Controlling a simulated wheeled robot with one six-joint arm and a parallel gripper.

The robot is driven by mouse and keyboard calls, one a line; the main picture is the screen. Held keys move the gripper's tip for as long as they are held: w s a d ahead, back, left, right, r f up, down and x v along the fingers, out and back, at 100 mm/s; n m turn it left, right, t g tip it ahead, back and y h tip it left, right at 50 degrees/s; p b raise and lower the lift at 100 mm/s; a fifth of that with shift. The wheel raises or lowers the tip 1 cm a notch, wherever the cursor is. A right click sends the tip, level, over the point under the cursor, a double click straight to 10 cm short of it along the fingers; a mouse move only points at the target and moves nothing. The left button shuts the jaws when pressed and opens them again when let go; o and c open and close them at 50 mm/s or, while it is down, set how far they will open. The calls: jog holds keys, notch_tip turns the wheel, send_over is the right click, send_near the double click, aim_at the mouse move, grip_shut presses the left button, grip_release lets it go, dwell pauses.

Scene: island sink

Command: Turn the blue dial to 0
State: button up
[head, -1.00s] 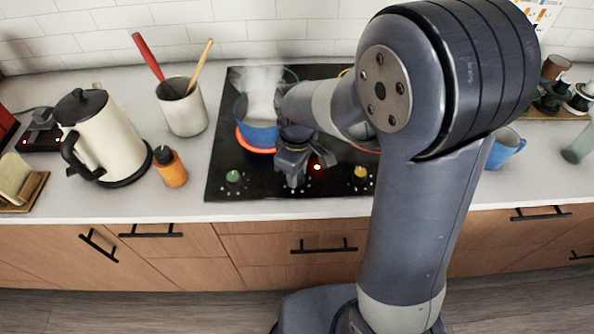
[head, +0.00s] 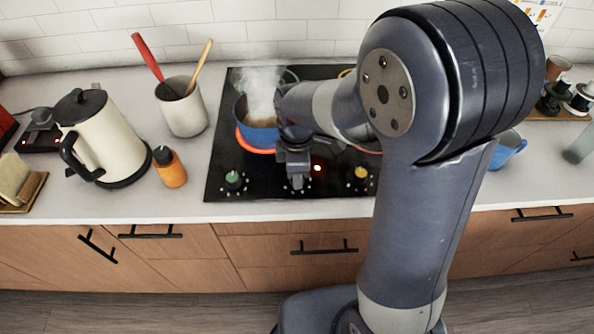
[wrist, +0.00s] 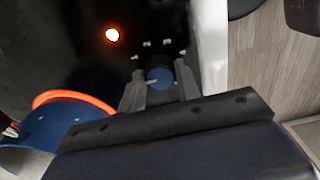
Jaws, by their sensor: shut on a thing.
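The blue dial (wrist: 159,78) shows in the wrist view between my two fingers, with a pale pointer mark on its face pointing to the left in that view. My gripper (wrist: 160,90) is shut on the dial, one finger on each side.
A steaming blue pot (head: 262,136) sits on a glowing orange ring (head: 243,143) behind my gripper. A green dial (head: 233,179) is to the left and a yellow dial (head: 360,173) to the right. A kettle (head: 105,140) and an orange bottle (head: 170,168) stand left of the cooktop.

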dwell(0.3)
jog(key=o, duration=1)
jog(key=shift+c, duration=0.2)
jog(key=shift+r, duration=0.1)
notch_tip(320, 180, up, 11)
jog(key=shift+f, duration=0.2)
notch_tip(320, 180, down, 11)
jog(key=shift+r, duration=0.1)
dwell(0.5)
